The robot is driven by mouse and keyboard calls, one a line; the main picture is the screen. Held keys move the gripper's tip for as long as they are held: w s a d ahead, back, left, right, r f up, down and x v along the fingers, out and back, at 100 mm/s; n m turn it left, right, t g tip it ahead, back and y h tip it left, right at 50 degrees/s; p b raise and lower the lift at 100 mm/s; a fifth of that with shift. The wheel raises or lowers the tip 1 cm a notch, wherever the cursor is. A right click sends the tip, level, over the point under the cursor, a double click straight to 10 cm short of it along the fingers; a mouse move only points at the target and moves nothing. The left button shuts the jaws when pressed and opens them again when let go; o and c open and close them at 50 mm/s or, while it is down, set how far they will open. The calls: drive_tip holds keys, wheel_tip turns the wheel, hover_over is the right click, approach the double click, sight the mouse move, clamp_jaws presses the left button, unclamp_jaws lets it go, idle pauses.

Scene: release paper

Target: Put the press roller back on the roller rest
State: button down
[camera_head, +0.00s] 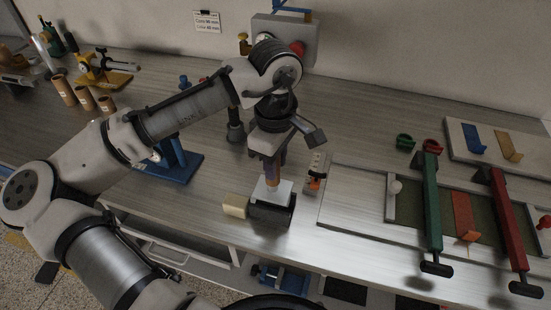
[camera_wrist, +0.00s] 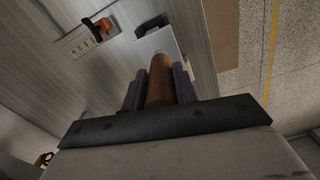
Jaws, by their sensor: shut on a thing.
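My gripper (camera_head: 272,172) points down and is shut on an upright brown cylinder, which looks like the press roller's handle (camera_wrist: 160,82). Its two purple-grey fingers (camera_wrist: 159,90) press on both sides of it. The cylinder's lower end meets or hangs just over a white flat-topped piece (camera_head: 272,191) on a black block (camera_head: 271,211) near the bench's front edge. I cannot tell if they touch. The roller's lower end is not clearly seen. I cannot say for sure which piece is the roller rest.
A cream piece (camera_head: 235,206) lies left of the black block. A small plate with an orange part (camera_head: 315,172) stands close on the right. Green (camera_head: 431,210) and red (camera_head: 508,230) bars span a board farther right. A blue stand (camera_head: 172,163) is to the left.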

drive_tip(key=shift+f+b, duration=0.95)
drive_tip(key=shift+f, duration=0.7)
drive_tip(key=c, duration=1)
unclamp_jaws()
wheel_tip(320, 180, up, 14)
drive_tip(key=shift+f+b, duration=0.1)
drive_tip(key=shift+b, duration=0.65)
